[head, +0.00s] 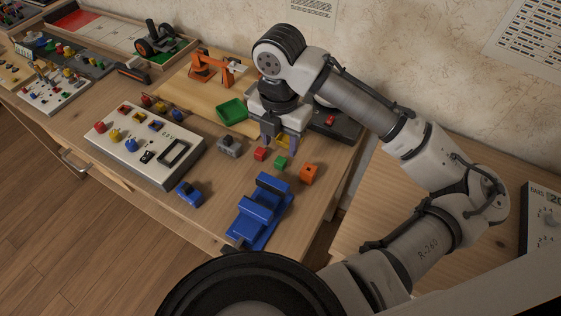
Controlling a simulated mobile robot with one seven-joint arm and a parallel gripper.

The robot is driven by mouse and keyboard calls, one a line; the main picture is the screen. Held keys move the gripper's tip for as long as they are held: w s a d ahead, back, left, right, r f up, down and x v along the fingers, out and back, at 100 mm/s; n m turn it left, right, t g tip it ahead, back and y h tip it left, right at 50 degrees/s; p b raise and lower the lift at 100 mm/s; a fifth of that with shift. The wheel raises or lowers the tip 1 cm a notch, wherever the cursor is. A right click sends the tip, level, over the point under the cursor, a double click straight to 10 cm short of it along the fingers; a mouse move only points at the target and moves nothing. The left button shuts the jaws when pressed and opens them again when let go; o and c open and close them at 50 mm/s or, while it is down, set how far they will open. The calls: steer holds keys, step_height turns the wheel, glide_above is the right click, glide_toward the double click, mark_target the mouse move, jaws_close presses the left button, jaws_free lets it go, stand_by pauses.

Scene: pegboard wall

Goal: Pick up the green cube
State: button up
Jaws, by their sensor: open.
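The green cube (281,162) is small and lies on the wooden table, between a red cube (261,154) on its left and an orange cube (309,174) on its right. My gripper (279,143) points down just behind the cubes in the head view, with its jaws open and nothing seen between them. It appears to be above the table and apart from the green cube; its exact height is hard to tell. The green cube is in plain view.
A blue vise-like block (262,212) stands close in front of the cubes. A grey part (229,146), a blue part (189,192) and a white control panel (145,143) are to the left. A green tray (232,111) is behind. The table's right edge is near the orange cube.

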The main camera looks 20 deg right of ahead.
mark_target(281, 160)
steer(key=shift+w+d+f, duration=0.1)
steer(key=shift+f, duration=3.05)
jaws_close()
